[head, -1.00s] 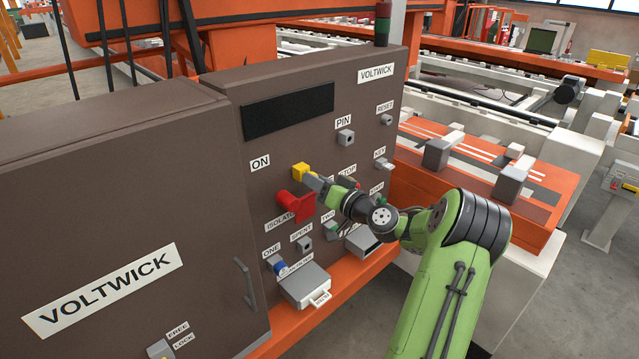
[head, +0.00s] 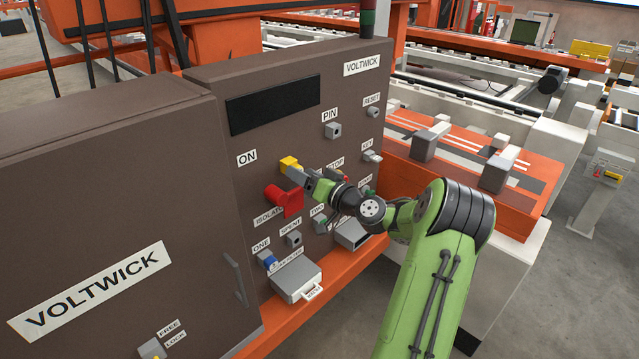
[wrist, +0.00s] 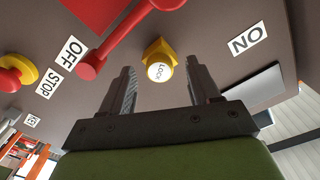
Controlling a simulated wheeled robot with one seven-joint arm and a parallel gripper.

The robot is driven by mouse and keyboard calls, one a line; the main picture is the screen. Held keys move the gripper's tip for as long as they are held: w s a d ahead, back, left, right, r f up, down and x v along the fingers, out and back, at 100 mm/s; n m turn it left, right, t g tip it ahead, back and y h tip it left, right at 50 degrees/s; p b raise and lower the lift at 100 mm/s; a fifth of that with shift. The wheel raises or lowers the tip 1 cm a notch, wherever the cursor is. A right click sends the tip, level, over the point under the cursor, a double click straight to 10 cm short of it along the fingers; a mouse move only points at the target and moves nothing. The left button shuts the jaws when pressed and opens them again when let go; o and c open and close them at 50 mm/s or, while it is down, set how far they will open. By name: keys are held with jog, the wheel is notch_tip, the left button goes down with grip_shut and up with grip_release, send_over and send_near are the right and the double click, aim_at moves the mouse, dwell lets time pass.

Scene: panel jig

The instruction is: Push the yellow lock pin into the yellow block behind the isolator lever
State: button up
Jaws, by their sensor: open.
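The yellow block (head: 289,163) sits on the brown panel, just above the red isolator lever (head: 284,200). In the wrist view the yellow block (wrist: 158,48) is ahead, with the round pale end of the yellow lock pin (wrist: 160,72), marked LOCK, facing me. How deep the pin sits in the block I cannot tell. My gripper (wrist: 162,82) is open, its two fingers apart on either side below the pin end, with nothing between them. In the head view my gripper (head: 298,176) is right at the block and hides part of its front. The red lever (wrist: 125,35) also shows in the wrist view.
An ON label (head: 247,158) is left of the block. A grey PIN socket (head: 333,130) is up and right. Below are a blue knob (head: 267,259) and a grey hinged box (head: 296,278). A red knob on yellow (wrist: 12,72) shows at the wrist view's left.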

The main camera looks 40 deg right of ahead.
jog(key=s, duration=1.5)
jog(key=shift+d, duration=0.25)
jog(key=shift+w, duration=0.1)
jog(key=w+a+r+n+g+y+p, duration=0.1)
jog(key=a+n+g+y+p, duration=0.3)
jog(key=a, duration=0.8)
jog(key=w+a+n+g+h, duration=0.1)
jog(key=w+a+n+g, duration=0.15)
jog(key=a+g, duration=0.7)
jog(key=s+a+r+h+p, duration=0.1)
jog(key=s+a+r, duration=0.1)
jog(key=s, duration=0.4)
jog(key=s+a+r+h+p, duration=0.1)
jog(key=s+a+r, duration=0.2)
jog(key=s, duration=0.3)
jog(key=s+a+r+t+h+p, duration=0.1)
jog(key=s+a+r, duration=0.1)
jog(key=s+a, duration=0.2)
jog(key=shift+s+r+m+h+p, duration=0.35)
jog(key=shift+s+m, duration=0.1)
jog(key=shift+s, duration=0.45)
